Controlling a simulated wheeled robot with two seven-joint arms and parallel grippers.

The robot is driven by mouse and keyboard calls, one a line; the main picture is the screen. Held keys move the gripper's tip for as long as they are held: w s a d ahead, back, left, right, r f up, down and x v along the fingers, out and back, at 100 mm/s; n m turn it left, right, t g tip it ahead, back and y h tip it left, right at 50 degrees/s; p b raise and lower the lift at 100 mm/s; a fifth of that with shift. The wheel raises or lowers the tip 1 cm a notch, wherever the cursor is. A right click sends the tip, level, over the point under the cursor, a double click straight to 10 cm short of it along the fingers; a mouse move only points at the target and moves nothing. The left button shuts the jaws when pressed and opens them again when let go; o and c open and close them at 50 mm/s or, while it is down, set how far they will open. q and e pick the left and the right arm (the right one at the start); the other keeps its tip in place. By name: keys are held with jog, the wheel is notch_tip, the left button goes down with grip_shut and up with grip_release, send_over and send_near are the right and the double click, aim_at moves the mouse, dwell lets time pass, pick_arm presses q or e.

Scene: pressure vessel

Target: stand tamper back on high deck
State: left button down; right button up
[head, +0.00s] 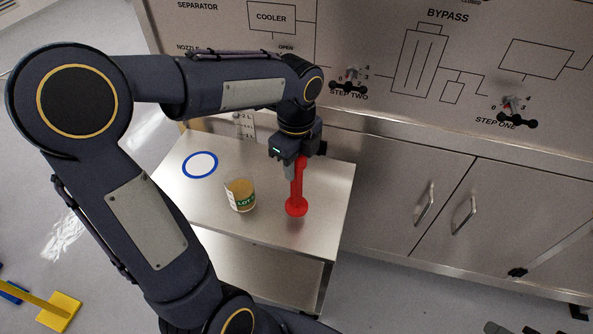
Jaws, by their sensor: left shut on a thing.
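The red tamper (297,190) is upright over the right part of a metal cart top, the deck (265,235), with its round foot down. I cannot tell whether the foot touches the deck. My left gripper (295,165) is shut on the upper part of the tamper from above. Its fingers partly hide the tamper's handle. My right gripper is not in view.
A beaker labelled LOT (240,195) with tan contents stands left of the tamper. A blue-ringed white disc (200,165) lies at the deck's back left. A wall panel (430,60) with knobs and steel cabinets (390,190) stand behind and right.

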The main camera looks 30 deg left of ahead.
aim_at(296, 184)
pick_arm(q)
jog(key=shift+w+a+f, duration=0.2)
jog(key=shift+w+f, duration=0.15)
jog(key=shift+f, duration=0.1)
jog(key=shift+w+a+f, duration=0.1)
jog(key=shift+w+f, duration=0.1)
jog(key=shift+f, duration=1.6)
jog(key=shift+f, duration=0.2)
jog(key=c, duration=1)
grip_release()
jog(key=shift+c, duration=0.2)
